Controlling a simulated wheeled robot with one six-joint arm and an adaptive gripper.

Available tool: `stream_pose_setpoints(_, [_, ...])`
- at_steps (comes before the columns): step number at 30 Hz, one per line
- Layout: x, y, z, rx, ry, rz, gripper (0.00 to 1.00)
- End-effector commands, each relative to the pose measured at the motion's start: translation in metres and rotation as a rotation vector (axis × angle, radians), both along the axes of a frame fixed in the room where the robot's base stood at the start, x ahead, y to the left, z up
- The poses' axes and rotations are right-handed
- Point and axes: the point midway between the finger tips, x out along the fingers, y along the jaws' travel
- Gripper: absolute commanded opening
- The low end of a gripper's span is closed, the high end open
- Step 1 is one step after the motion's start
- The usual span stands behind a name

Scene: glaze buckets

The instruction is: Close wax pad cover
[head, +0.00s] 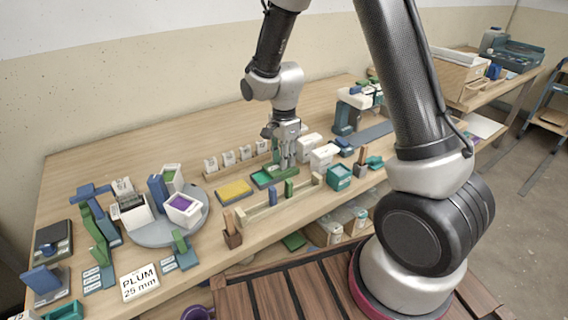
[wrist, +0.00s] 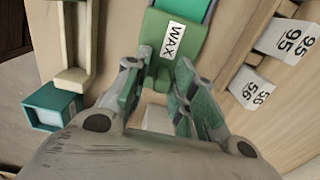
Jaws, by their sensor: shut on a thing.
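The wax pad is a green case (head: 262,179) on the table. In the wrist view its green part with a white WAX label (wrist: 173,40) lies just ahead of my gripper, with a teal surface (wrist: 196,9) beyond it. My gripper (head: 284,165) points down at the pad. In the wrist view my gripper (wrist: 160,72) has its fingers on both sides of a narrow green tab (wrist: 159,77) at the label end and is shut on it. The fingers hide part of the pad in the head view, and I cannot tell how far the cover stands open.
A yellow pad (head: 234,191) lies left of the green one. A wooden rail (head: 268,208) runs in front, with a teal box (head: 339,177) at its right. White numbered blocks (wrist: 285,40) stand close beside my gripper. A grey turntable (head: 160,232) with tubs is further left.

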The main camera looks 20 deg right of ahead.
Motion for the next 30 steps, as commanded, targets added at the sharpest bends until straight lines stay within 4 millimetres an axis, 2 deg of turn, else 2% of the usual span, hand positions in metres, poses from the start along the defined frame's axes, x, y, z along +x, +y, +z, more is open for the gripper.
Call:
stream_pose_setpoints(1, [-0.005,0.003,-0.007,-0.003,0.012,0.0,0.05])
stream_pose_setpoints(15, [-0.015,0.036,-0.007,-0.003,0.011,0.0,0.04])
stream_pose_setpoints(28, [-0.015,0.04,-0.006,-0.003,0.01,-0.002,0.04])
stream_pose_setpoints(29, [-0.015,0.04,-0.006,-0.003,0.01,-0.002,0.27])
stream_pose_setpoints(30, [-0.015,0.04,-0.006,-0.003,0.01,-0.002,0.34])
